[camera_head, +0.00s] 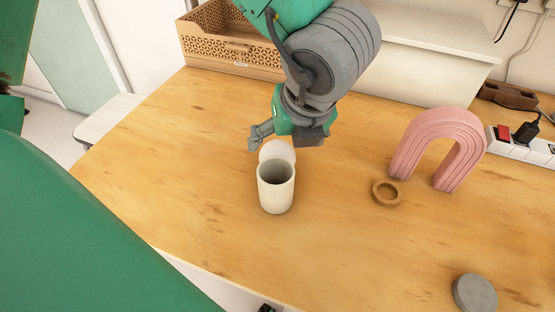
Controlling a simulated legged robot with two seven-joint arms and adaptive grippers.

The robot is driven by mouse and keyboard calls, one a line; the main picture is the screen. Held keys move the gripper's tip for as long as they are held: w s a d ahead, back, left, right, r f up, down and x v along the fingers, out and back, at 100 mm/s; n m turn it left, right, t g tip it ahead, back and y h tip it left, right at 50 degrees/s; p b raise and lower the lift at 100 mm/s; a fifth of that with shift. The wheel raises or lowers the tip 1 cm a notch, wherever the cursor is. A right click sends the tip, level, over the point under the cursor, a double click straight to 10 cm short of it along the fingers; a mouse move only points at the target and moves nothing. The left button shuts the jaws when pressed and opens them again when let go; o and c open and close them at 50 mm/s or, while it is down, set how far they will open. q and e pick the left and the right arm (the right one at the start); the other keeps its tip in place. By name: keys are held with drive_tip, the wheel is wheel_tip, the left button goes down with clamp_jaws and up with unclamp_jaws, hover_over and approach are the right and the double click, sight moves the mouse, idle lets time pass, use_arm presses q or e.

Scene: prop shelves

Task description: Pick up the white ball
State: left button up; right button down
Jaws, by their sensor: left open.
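The white ball (277,151) shows as a pale round top just behind the rim of a cream cup (276,192). The cup hides its lower part, and I cannot tell whether the ball touches the cup. The cup stands upright on the wooden table and its inside looks empty. My left gripper (272,136) hangs just above and behind the ball, pointing down. It is open, with one grey finger out to the left; its other finger is partly hidden by the gripper body. I cannot see anything held in it. My right gripper is out of view.
A pink arch (437,140) stands to the right, beside a small wooden ring (386,192). A grey disc (475,294) lies at the front right. A perforated box (222,50) is at the back left; a power strip (525,145) is at the far right. The table's (180,180) left part is clear.

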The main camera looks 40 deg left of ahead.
sight(282, 151)
use_arm(q)
drive_tip(key=x, duration=0.3)
drive_tip(key=shift+a+b, duration=0.1)
drive_tip(key=shift+b, duration=0.2)
drive_tip(key=b+x, duration=0.1)
drive_tip(key=x, duration=0.3)
drive_tip(key=shift+f+b, duration=0.2)
drive_tip(key=shift+b, duration=0.1)
drive_tip(key=shift+a+f, duration=0.15)
drive_tip(key=shift+f, duration=0.15)
drive_tip(key=c, duration=1.2)
